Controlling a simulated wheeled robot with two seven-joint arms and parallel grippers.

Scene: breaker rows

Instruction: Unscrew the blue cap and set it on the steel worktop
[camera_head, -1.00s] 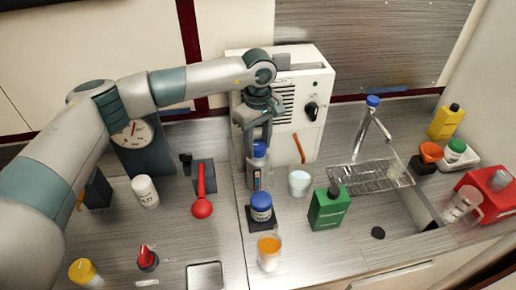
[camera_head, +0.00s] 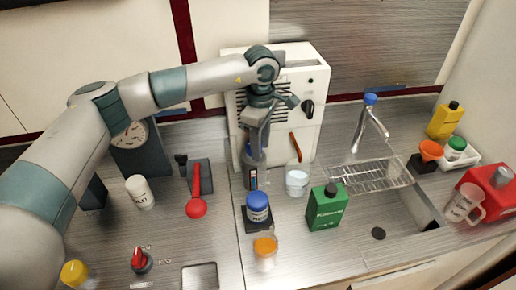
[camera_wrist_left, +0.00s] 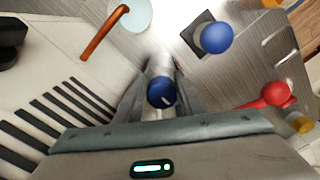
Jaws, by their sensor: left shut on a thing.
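A slim bottle with a dark label (camera_head: 252,180) stands on the steel worktop (camera_head: 330,250) in front of the white machine. Its blue cap (camera_head: 249,149) is partly hidden by my gripper in the head view. My left gripper (camera_head: 256,156) comes down from above and is shut around the bottle's top. In the left wrist view, the blue cap (camera_wrist_left: 161,92) sits between the two fingers (camera_wrist_left: 163,72), which reach down past it. Whether they press on the cap or the neck is hidden. My right gripper is in neither view.
A white cup (camera_head: 297,180) is to the right, a red spoon-like tool (camera_head: 196,205) to the left. The white machine (camera_head: 315,80) is behind. Bare worktop shows at the front.

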